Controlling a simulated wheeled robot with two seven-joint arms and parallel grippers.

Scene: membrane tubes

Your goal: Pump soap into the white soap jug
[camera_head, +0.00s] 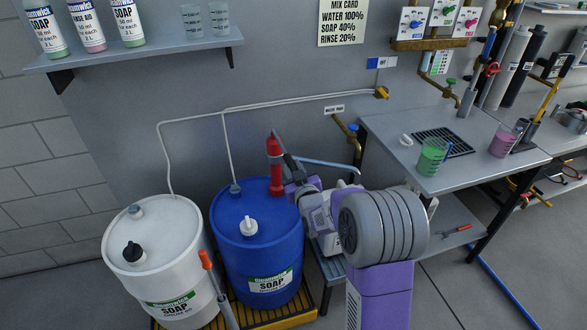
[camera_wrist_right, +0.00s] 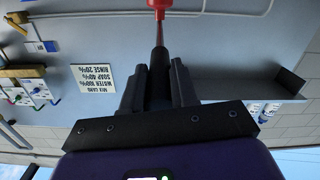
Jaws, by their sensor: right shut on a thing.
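A red hand pump (camera_head: 275,165) stands upright on top of the blue soap drum (camera_head: 268,235). My right gripper (camera_head: 289,160) is at the pump's right side, shut on its dark handle. In the wrist view my right gripper (camera_wrist_right: 160,88) has its black fingers around the dark rod (camera_wrist_right: 160,50), which leads to the red pump head (camera_wrist_right: 160,4). The white soap jug (camera_head: 348,243) is mostly hidden behind my right arm; only a lettered patch shows. I cannot see the soap level in it. My left gripper is not in view.
A white soap drum (camera_head: 155,245) stands left of the blue one on a yellow-edged pallet (camera_head: 285,318). An orange-handled tool (camera_head: 206,260) rises in front. The steel table (camera_head: 400,130) at right holds a green cup (camera_head: 432,155) and a pink cup (camera_head: 504,142).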

